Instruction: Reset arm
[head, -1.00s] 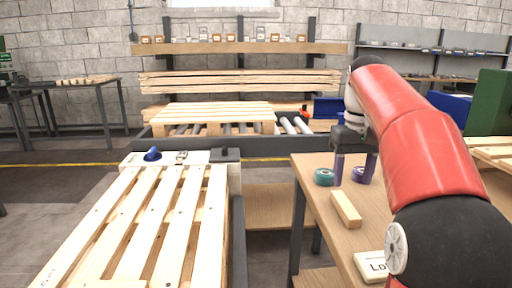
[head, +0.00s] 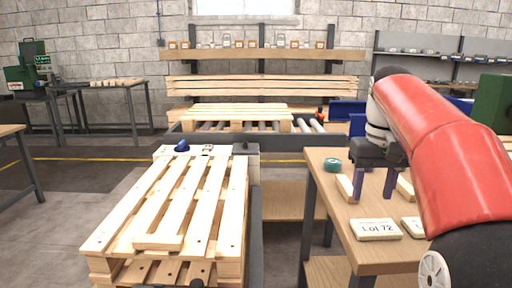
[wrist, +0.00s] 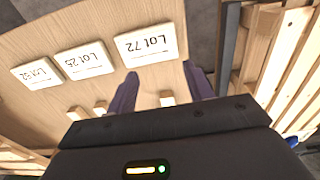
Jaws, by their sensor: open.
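My gripper (head: 373,188) is open and empty, its two purple fingers pointing down over the wooden workbench (head: 318,166). My red arm comes in from the right side of the head view. In the wrist view my gripper (wrist: 160,88) shows its fingers spread with nothing held between them. A plate marked Lot 72 (head: 376,229) lies on the bench in front of the gripper. It also shows in the wrist view (wrist: 145,43), beside a Lot 25 plate (wrist: 85,60) and a further lot plate (wrist: 38,73). Small wooden blocks (head: 345,188) lie near the fingers.
A wooden pallet stack (head: 128,228) stands to the left of the bench. A roller conveyor with another pallet (head: 230,113) is behind. Grey floor is open at far left.

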